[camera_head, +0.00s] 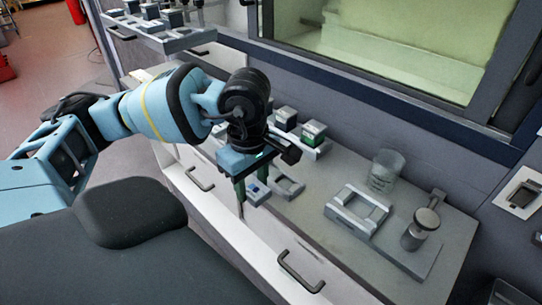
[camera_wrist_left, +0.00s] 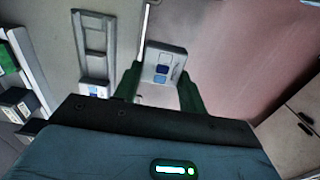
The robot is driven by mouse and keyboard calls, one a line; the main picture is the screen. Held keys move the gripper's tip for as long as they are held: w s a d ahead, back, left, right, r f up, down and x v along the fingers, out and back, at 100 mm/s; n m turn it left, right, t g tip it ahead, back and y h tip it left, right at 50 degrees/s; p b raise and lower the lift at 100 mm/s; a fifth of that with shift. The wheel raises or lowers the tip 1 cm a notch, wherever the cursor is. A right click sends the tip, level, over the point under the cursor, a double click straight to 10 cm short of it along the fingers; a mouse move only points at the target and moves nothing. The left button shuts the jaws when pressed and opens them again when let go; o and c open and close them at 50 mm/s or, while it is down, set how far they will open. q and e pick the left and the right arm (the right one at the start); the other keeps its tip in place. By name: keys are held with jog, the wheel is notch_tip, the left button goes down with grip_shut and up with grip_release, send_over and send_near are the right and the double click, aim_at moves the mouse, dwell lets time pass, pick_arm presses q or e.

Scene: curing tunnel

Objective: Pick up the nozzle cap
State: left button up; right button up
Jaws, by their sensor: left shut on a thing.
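A small pale grey block with blue patches (camera_wrist_left: 165,62), which I take to be the nozzle cap, sits between the two dark green fingers of my left gripper (camera_wrist_left: 160,84). In the head view the left gripper (camera_head: 252,184) points down near the counter's front edge, shut on this block (camera_head: 257,193). The fingers and wrist partly hide it. I cannot tell whether its underside touches the counter. My right gripper is not in view.
An open grey frame (camera_head: 288,187) lies just right of the gripper. Several dark-topped boxes (camera_head: 313,133) stand behind. Farther right are a clear beaker (camera_head: 385,170), a grey fixture (camera_head: 357,209) and a metal cylinder (camera_head: 420,230). Drawers with handles (camera_head: 301,272) line the counter's front.

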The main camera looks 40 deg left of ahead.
pick_arm(q)
jog(key=shift+s+d+r, duration=0.1)
jog(key=shift+s+r, duration=0.05)
jog(key=shift+s, duration=1.25)
jog(key=shift+s+d+r, duration=0.1)
jog(key=shift+s+r, duration=0.05)
jog(key=shift+s, duration=1.2)
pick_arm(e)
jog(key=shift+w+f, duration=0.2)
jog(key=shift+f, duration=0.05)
